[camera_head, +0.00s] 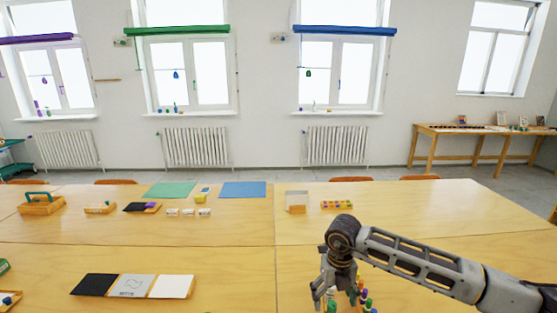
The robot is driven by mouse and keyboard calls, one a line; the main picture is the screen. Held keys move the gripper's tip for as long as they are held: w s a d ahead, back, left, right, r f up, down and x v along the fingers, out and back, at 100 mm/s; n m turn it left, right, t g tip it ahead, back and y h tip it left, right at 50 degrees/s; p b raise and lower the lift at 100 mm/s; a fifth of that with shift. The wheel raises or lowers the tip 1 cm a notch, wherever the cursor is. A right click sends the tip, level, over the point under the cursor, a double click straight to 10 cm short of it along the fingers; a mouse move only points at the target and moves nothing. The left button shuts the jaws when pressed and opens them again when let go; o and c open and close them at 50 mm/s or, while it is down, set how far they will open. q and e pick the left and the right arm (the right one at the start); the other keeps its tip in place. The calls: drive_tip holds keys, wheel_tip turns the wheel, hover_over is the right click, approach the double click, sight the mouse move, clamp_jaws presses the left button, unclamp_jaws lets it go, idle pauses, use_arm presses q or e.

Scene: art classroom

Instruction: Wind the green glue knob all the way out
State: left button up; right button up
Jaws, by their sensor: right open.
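My right gripper (334,292) points down over the front of the table, right of the table seam, and its fingers are open. Several small glue sticks with coloured ends stand close by at the bottom edge. The gripper and the picture's lower edge hide part of this group. I cannot tell whether a finger touches the green one or how far its knob is wound. My left gripper is not in view.
A row of black, grey and white cards (132,286) lies at front left. Farther back are a wooden tool caddy (41,207), green (170,189) and blue (243,189) sheets, and a tray of coloured pieces (337,205). The table (235,255) is clear between them.

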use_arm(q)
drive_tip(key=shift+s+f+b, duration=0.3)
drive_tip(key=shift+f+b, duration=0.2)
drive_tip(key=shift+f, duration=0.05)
use_arm(e)
drive_tip(key=shift+f, duration=0.75)
